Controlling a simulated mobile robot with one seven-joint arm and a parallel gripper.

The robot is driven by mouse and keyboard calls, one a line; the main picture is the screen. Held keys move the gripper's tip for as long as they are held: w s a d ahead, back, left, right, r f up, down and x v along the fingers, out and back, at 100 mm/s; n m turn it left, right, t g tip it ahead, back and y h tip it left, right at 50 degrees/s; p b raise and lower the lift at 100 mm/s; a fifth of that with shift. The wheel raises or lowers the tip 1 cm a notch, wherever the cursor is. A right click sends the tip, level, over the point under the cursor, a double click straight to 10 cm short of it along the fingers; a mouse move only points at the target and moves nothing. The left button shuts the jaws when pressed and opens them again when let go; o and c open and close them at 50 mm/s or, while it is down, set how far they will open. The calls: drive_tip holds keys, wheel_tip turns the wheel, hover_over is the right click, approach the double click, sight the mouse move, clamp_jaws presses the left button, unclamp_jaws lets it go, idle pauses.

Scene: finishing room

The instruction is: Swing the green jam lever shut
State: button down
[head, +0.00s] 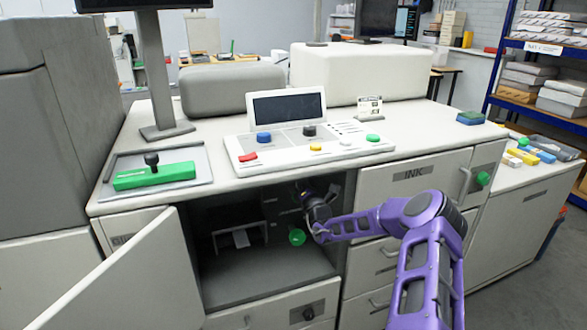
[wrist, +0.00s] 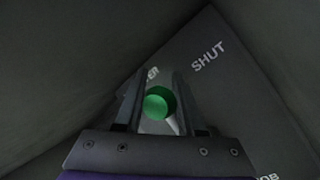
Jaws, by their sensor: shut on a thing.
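The green jam lever (head: 297,237) shows as a green knob inside the open cabinet under the counter. In the wrist view its round green end (wrist: 158,103) sits between my two fingers. My gripper (head: 307,231) reaches into the cabinet and is shut on the lever; it also shows in the wrist view (wrist: 159,82). A grey plate (wrist: 225,95) behind the lever carries the word SHUT, up and to the right of the fingers. Another word on the plate is partly hidden by my fingers. The lever's arm and pivot are mostly hidden.
The open cabinet door (head: 130,275) swings out at the lower left. The counter edge runs just above my arm, and drawers (head: 370,262) stand to the right of the opening. A control panel (head: 305,143) and a green block with a black knob (head: 153,177) are on the counter.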

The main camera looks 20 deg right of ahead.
drive_tip(key=shift+f, duration=0.15)
drive_tip(key=c, duration=0.8)
unclamp_jaws()
drive_tip(key=shift+s, duration=0.15)
drive_tip(key=v, duration=1.7)
drive_tip(key=shift+s+p, duration=0.1)
drive_tip(key=shift+p, duration=0.25)
